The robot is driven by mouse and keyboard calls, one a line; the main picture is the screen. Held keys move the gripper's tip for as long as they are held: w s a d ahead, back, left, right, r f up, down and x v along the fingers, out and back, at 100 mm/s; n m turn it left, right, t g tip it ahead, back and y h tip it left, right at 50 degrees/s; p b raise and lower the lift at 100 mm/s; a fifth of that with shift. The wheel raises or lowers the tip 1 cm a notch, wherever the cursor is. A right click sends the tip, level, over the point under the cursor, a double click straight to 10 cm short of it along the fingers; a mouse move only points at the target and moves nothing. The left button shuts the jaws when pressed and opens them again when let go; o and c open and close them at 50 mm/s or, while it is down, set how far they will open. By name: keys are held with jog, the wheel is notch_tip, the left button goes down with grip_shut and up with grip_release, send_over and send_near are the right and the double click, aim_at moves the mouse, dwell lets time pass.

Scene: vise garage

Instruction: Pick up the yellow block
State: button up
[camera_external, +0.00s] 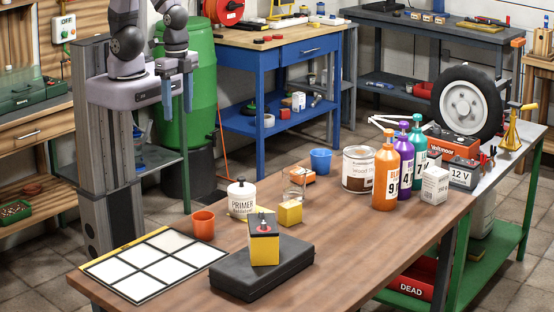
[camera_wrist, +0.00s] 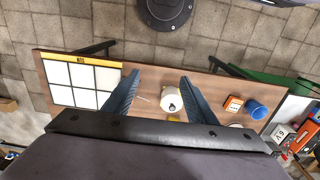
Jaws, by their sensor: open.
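A small yellow block (camera_external: 290,213) sits on the brown wooden table (camera_external: 345,265), right of the white primer can (camera_external: 241,199) and behind a black-topped yellow device (camera_external: 264,240). In the wrist view, a small yellow patch (camera_wrist: 173,119) shows just above my gripper's dark body; I cannot tell if it is the block. My gripper (camera_external: 178,108) has blue fingers, open and empty. It hangs high, well to the left of the block and apart from it. The fingers (camera_wrist: 160,76) are spread on both sides of the primer can (camera_wrist: 171,100) in the wrist view.
The yellow device stands on a black case (camera_external: 262,272). An orange cup (camera_external: 203,225), a blue cup (camera_external: 320,160), a wood-finish can (camera_external: 358,169) and several bottles (camera_external: 386,175) stand nearby. A white grid board (camera_external: 155,264) lies at the table's left. The front right tabletop is clear.

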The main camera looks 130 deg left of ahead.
notch_tip(320, 180, up, 5)
jog(key=m+t+y+b, duration=0.3)
jog(key=m+y+b, duration=1.35)
jog(key=b, duration=1.45)
send_over(300, 206)
jog(key=s+d, duration=0.3)
jog(key=d, duration=0.2)
jog(key=m+h, duration=0.3)
jog(key=m, duration=0.1)
jog(key=f, duration=2.8)
jog(key=shift+w+a+f+p, duration=0.2)
jog(key=shift+a+p, duration=0.05)
jog(key=shift+p, duration=0.05)
jog(key=shift+f+p+x, duration=0.15)
jog(key=shift+p+x, duration=0.2)
jog(key=shift+x, duration=1.45)
jog(key=shift+f+p+x, duration=0.1)
jog(key=shift+p+x, duration=0.2)
jog(key=shift+x, duration=1.55)
jog(key=shift+s+d, duration=0.1)
jog(key=shift+s, duration=0.1)
